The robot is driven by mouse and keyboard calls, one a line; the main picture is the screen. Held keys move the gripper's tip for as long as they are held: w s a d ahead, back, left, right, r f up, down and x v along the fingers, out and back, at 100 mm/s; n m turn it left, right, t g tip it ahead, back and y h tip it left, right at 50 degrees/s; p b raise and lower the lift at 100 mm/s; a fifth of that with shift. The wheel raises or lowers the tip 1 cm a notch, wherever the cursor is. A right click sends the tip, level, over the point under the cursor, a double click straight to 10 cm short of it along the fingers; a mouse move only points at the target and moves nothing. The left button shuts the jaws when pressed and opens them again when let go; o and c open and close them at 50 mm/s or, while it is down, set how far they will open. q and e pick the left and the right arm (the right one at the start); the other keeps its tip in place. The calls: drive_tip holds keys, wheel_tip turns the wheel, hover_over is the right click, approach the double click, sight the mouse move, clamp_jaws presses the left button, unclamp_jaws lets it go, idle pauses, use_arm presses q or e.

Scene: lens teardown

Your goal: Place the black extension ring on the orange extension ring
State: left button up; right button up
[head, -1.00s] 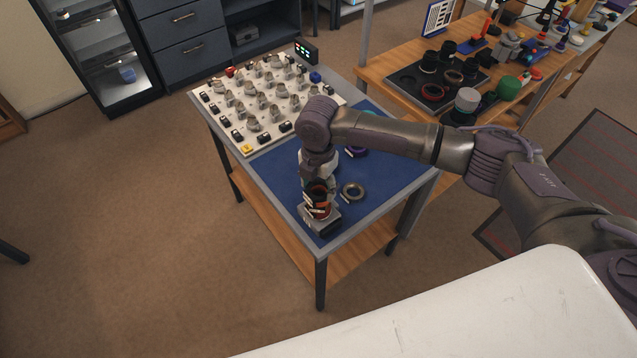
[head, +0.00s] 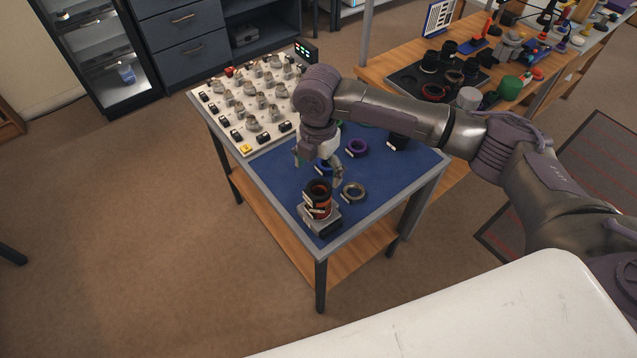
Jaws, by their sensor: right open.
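A stack stands on a grey block (head: 322,226) at the front corner of the blue-topped table. The orange extension ring (head: 321,209) is in this stack, and a dark ring that looks like the black extension ring (head: 317,187) sits on top of it, roughly upright. Small white labels show on the stack's side. My right gripper (head: 318,167) is open and empty, behind and above the stack and apart from it. My left gripper is out of view.
A grey metal ring (head: 354,192) lies right of the stack. A blue ring (head: 324,168) is partly hidden by my gripper. A purple ring (head: 357,148) and a black part (head: 397,142) lie further back. A white board (head: 240,110) with several metal parts fills the table's far left.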

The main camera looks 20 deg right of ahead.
sight(318, 189)
wheel_tip(318, 189, up, 6)
drive_tip(key=b, duration=0.1)
drive_tip(key=shift+r, duration=0.15)
